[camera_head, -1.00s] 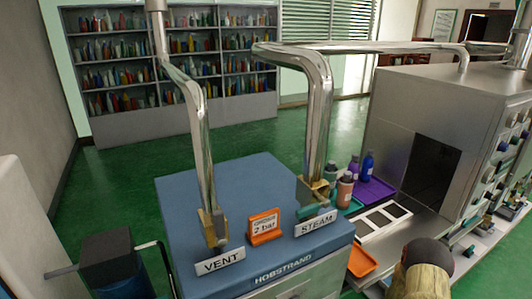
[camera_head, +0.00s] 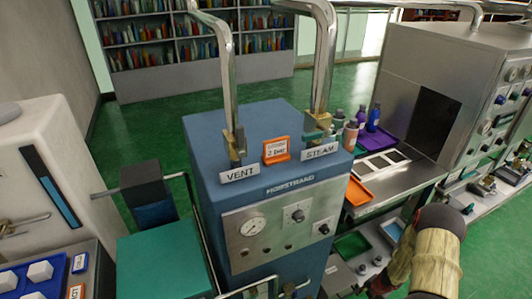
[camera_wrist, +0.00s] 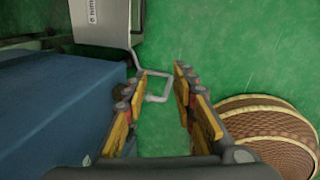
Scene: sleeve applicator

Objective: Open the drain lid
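I cannot pick out a drain lid with certainty in either view. My gripper (camera_wrist: 156,88) shows in the wrist view, with its two orange-and-yellow fingers apart and a gap between them. A thin grey bent handle (camera_wrist: 157,97) shows in and beyond that gap; I cannot tell its distance, and the fingers are not closed on it. The blue Hobstrand machine (camera_head: 255,150) stands in the middle of the head view, with VENT and STEAM labels on top. Its grey front panel (camera_head: 280,250) carries a gauge and knobs. My gripper's fingers are not visible in the head view.
In the wrist view, a blue box (camera_wrist: 55,105) lies left of the fingers, and a brown woven rounded shape (camera_wrist: 268,135) lies right. In the head view, a teal-topped block (camera_head: 160,260) and a steel cabinet (camera_head: 425,80) flank the machine.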

